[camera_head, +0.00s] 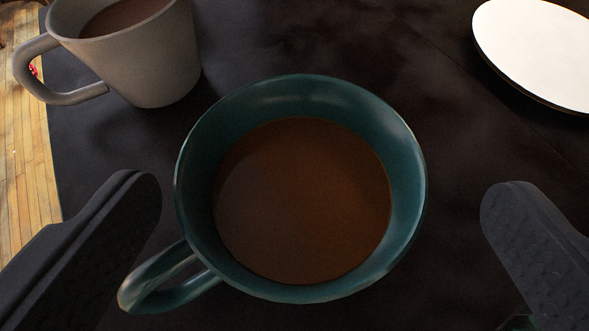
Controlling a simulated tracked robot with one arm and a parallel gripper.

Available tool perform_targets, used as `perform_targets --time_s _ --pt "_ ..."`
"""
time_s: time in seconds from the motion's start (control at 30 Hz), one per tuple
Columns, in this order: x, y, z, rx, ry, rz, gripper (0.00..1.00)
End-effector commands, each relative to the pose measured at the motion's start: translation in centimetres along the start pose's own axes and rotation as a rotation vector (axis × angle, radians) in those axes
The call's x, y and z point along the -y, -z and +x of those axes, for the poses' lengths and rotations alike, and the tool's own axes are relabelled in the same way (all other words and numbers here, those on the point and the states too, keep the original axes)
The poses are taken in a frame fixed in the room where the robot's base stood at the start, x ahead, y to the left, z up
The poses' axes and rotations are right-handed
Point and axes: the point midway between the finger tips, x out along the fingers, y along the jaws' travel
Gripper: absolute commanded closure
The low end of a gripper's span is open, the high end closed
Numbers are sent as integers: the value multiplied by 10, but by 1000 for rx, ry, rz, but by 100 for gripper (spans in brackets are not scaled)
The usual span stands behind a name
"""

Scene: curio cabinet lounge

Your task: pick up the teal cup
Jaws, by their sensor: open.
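The teal cup (408,200) stands upright on the dark tabletop in the middle of the view. It holds brown liquid, and its handle points to the lower left. My gripper (320,205) is open, with one dark finger to the left of the cup and one to the right. Both fingers look apart from the cup, with a gap on each side. The left finger is near the handle. The cup's outer wall and base are mostly hidden below its rim.
A grey cup (150,62) with brown liquid stands at the upper left, close to the teal cup. A white round plate or disc (540,45) lies at the upper right. The dark table (450,110) ends at the left, with wooden floor (25,160) beyond.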

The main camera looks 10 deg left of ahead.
Motion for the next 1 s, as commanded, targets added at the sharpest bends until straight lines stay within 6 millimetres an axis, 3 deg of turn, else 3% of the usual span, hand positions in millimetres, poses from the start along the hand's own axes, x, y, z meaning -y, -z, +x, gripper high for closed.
perform_targets --time_s 0.17,0.5,0.8,0.87,1.0 --pt "2 -2 9 1 0 0 3" --pt "7 -4 46 0 0 0 3" --pt "7 -5 51 1 0 1 3" --pt "7 -5 51 1 0 1 14" --pt "7 -5 51 1 0 1 53"
